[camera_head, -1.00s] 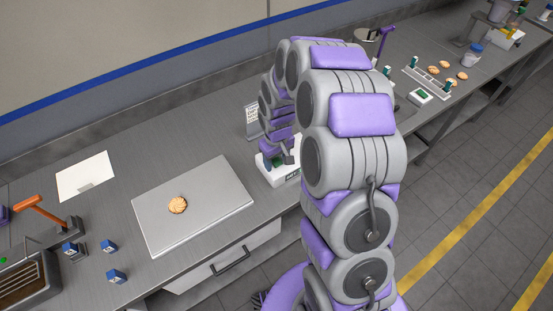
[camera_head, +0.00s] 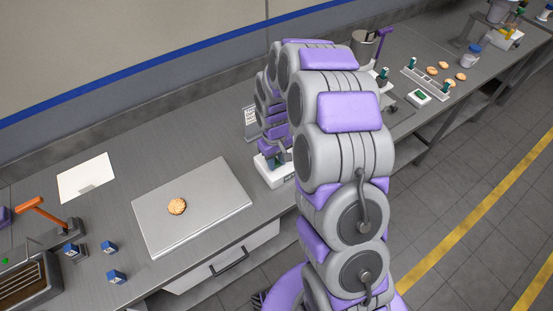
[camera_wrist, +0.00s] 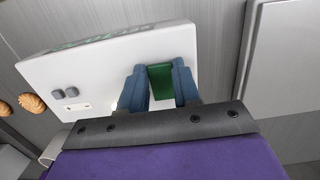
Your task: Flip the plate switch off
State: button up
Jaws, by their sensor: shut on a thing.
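The plate switch is a white box on the grey bench, with a green switch piece (camera_wrist: 161,82) on its face. In the wrist view the white box (camera_wrist: 100,65) lies tilted across the upper left, with two small grey buttons on it. My gripper (camera_wrist: 160,88) has its blue fingers on both sides of the green piece, shut on it. In the head view the white box (camera_head: 280,178) shows just left of my arm, and my gripper (camera_head: 273,160) is at it, partly hidden. The metal plate (camera_head: 225,190) lies left of the box with one biscuit (camera_head: 177,206) on it.
A paper sheet (camera_head: 85,178), an orange-handled tool (camera_head: 38,210) and several small blue blocks (camera_head: 109,247) are on the left bench. A rack (camera_head: 425,82), several biscuits and a second small white box (camera_head: 418,98) are at the right.

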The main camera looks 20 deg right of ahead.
jog(key=shift+w+a+r+g+h+p, duration=0.15)
jog(key=shift+w+g+h+p, duration=0.2)
jog(key=shift+g+p, duration=0.45)
jog(key=o, duration=1.1)
jog(key=shift+c, duration=0.2)
jog(key=v, duration=1.7)
jog(key=shift+w+p, duration=0.4)
jog(key=shift+a, duration=0.1)
